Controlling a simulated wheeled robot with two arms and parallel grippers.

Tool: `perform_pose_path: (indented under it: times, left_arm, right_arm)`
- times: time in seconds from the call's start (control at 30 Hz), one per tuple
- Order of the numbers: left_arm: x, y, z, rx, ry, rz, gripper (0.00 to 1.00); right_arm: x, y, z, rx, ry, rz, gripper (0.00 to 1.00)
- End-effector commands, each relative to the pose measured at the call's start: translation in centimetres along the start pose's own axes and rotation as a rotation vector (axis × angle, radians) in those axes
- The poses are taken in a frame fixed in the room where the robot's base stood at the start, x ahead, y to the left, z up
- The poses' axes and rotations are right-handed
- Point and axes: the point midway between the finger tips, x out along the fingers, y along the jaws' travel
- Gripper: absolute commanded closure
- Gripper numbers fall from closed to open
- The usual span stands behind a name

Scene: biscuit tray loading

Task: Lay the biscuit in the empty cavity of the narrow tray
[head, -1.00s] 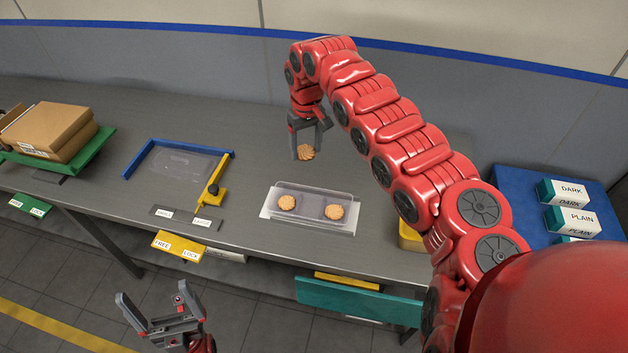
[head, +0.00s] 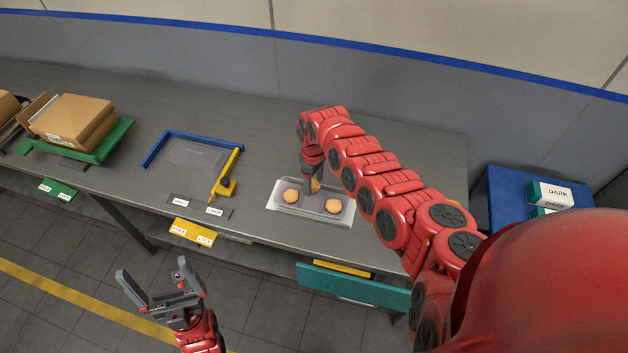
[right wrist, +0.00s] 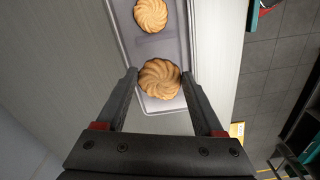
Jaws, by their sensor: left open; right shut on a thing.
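The narrow tray (head: 342,220) is a pale, shallow tray on the grey bench. Two round golden biscuits lie in it, a left one (head: 291,196) and a right one (head: 333,206), with a gap between them. My right gripper (head: 312,184) is shut on a third biscuit (head: 316,186) at the tray's back edge. In the right wrist view the held biscuit (right wrist: 159,80) sits between the fingertips over one end of the tray (right wrist: 128,40), hiding what is beneath. One lying biscuit (right wrist: 151,14) shows further along. My left gripper (head: 152,270) is open and empty, in front of the bench.
A blue frame (head: 205,136) with a yellow lever (head: 225,185) stands left of the tray. Cardboard boxes (head: 75,120) rest on a green platform further left. The bench behind the tray is clear.

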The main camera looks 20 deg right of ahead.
Motion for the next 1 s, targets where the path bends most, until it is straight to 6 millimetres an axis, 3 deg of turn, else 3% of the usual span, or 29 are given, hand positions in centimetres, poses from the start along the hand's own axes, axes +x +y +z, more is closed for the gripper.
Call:
perform_pose_path:
  times: [0.07,1.0]
  left_arm:
    - [0.4,0.0,-0.1,0.0,0.0,0.0,0.0]
    - [-6.2,0.3,1.1,0.0,0.0,0.0,0.0]
  right_arm:
    - [-0.2,0.0,0.0,0.0,0.0,0.001,0.51]
    - [7.8,0.0,0.1,0.0,-0.001,-0.001,0.51]
